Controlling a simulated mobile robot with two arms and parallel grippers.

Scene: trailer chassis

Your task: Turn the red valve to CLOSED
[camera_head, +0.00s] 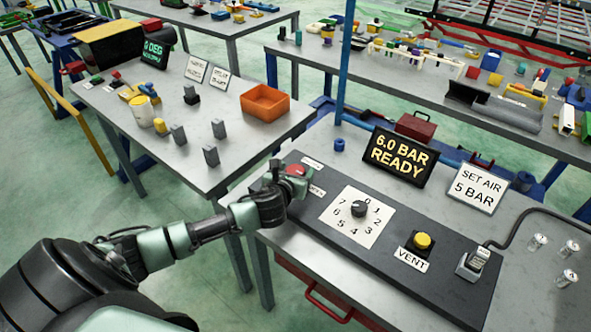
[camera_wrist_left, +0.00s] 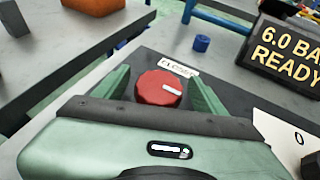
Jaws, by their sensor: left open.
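The red valve (camera_head: 296,171) is a round knob on the left end of the dark panel (camera_head: 400,254). In the left wrist view the red valve (camera_wrist_left: 158,88) shows a white pointer line that points to the right. A white label (camera_wrist_left: 180,68), apparently reading CLOSED, lies just behind it. My left gripper (camera_head: 281,180) is at the valve. In the wrist view its two green fingers (camera_wrist_left: 160,90) stand open on either side of the knob, with gaps visible. A second small label (camera_head: 316,190) is partly hidden by the gripper. My right gripper is not in view.
On the panel are a numbered dial (camera_head: 358,209), a yellow VENT button (camera_head: 422,241) and a switch (camera_head: 474,262). Behind stand a display reading 6.0 BAR READY (camera_head: 399,158) and a SET AIR 5 BAR sign (camera_head: 475,187). An orange bin (camera_head: 264,103) is on the neighbouring table.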

